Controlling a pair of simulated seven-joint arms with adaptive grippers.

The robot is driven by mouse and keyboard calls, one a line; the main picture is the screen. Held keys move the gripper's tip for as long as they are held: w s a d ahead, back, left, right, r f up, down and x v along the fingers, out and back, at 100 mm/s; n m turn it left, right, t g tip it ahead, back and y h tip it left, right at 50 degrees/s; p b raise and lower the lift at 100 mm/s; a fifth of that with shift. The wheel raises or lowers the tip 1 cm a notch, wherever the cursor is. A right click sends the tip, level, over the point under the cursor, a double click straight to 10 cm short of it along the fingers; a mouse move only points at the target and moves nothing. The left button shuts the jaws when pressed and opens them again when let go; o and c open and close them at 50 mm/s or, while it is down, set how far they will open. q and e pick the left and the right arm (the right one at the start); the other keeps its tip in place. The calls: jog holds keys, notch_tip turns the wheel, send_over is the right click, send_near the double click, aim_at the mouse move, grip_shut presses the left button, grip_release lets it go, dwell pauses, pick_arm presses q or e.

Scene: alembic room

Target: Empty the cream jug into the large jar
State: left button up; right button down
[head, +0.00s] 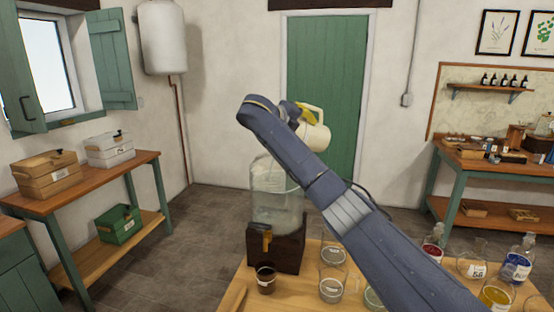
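The cream jug (317,134) is up in the air, just above and to the right of the large jar's top. It looks tilted, and my arm hides part of it. My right gripper (305,117) is at the jug's handle and appears shut on it. The large jar (272,200) is clear glass and stands upright on a dark wooden block (290,250) on the table. My forearm crosses in front of its right side. I cannot see the jug's mouth, or whether anything flows from it. My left gripper is not in view.
A small dark cup (266,280) stands in front of the block. Clear glass beakers (332,288) stand to its right. Flasks with red, yellow (495,297) and blue (518,267) contents stand at the table's right. A wooden bench (80,180) with boxes is at left.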

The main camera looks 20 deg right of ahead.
aim_at(302, 118)
jog(key=shift+s+a+r+h, duration=0.1)
jog(key=shift+a+r+h, duration=0.5)
jog(key=shift+h, duration=0.2)
dwell(0.5)
jog(key=shift+a+r+n+t+h, duration=0.4)
jog(key=shift+a+n+t+h, duration=0.1)
jog(key=shift+a, duration=0.2)
